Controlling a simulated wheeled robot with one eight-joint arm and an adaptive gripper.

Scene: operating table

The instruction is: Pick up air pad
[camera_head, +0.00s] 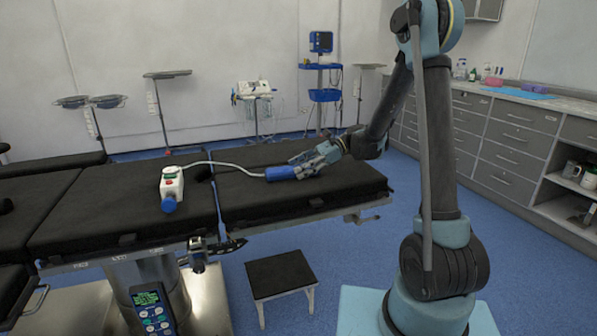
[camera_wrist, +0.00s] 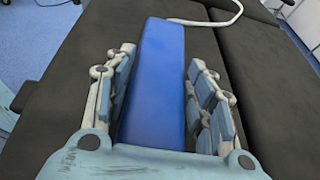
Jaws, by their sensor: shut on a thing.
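The air pad is a blue block (camera_wrist: 160,85) that lies lengthwise between the two fingers of my gripper (camera_wrist: 160,90) in the wrist view. My gripper is shut on it, with a finger along each long side. In the head view the air pad's blue end (camera_head: 281,173) sticks out to the left of my gripper (camera_head: 305,165), over the black operating table (camera_head: 290,203). A thin white hose runs from the pad to a white and red device (camera_head: 171,184) on the table. I cannot tell whether the pad touches the table. Its near end is hidden by my gripper.
A small black step stool (camera_head: 278,274) stands on the blue floor in front of the table. A remote control (camera_head: 152,310) hangs by the table's base. Stands and a monitor cart (camera_head: 321,75) are along the back wall, and grey drawers (camera_head: 510,140) are on the right.

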